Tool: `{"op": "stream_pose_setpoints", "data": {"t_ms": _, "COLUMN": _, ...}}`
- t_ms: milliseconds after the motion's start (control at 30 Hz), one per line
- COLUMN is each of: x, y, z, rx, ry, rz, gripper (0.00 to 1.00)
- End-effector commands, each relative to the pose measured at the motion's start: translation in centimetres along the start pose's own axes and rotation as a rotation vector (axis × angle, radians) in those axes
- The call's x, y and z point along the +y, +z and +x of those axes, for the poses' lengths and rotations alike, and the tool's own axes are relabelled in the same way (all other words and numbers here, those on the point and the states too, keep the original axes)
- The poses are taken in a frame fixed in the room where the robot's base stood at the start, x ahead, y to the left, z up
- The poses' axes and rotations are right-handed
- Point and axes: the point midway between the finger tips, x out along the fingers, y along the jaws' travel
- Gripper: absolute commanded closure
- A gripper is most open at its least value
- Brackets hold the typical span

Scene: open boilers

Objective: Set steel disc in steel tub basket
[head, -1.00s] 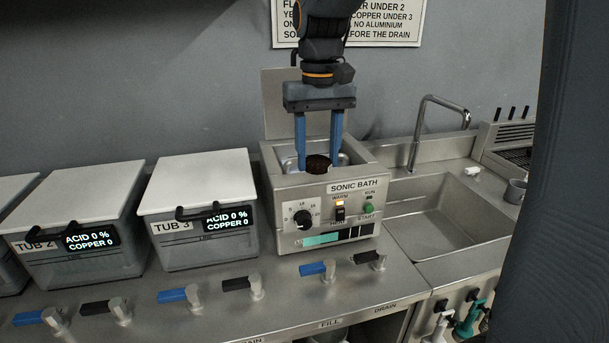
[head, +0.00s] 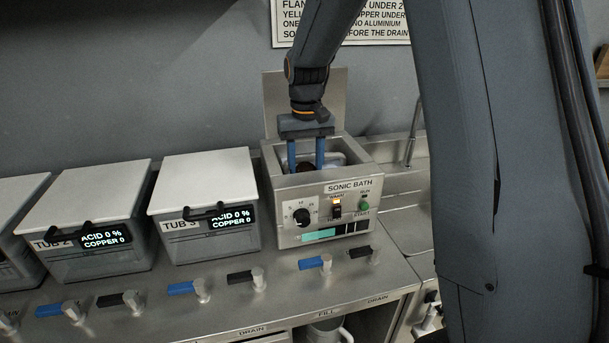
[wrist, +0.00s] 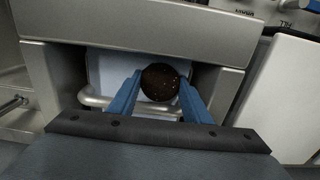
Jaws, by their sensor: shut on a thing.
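A dark brown, speckled round disc (wrist: 160,82) is between the two blue fingers of my gripper (wrist: 158,90) in the wrist view. My gripper (head: 306,168) is shut on it and reaches down into the open top of the steel sonic bath (head: 290,183). In the head view only a dark bit of the disc (head: 304,167) shows between the fingers, behind the bath's front wall. A pale basket with a rounded wire rim (wrist: 95,101) lies inside the bath, below the disc. I cannot tell whether the disc touches the basket floor.
The bath's raised lid (head: 283,98) stands behind my gripper. The bath's steel walls are close around the fingers. Closed tub 3 (head: 205,180) and tub 2 (head: 85,205) stand at left. Blue and black valve levers (head: 315,262) line the counter front. A sink lies at right, mostly hidden by my arm.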

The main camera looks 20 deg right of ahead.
Motion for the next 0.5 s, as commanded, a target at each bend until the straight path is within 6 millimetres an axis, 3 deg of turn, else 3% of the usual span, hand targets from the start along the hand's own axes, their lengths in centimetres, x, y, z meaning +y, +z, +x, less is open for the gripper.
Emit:
{"op": "stream_pose_setpoints", "data": {"t_ms": 233, "x": 0.0, "y": 0.1, "z": 2.9, "rx": -0.002, "ry": 0.0, "rz": 0.0, "gripper": 1.0}}
{"op": "stream_pose_setpoints", "data": {"t_ms": 500, "x": 0.0, "y": -0.8, "z": 3.4, "rx": 0.003, "ry": 0.0, "rz": 0.0, "gripper": 1.0}}
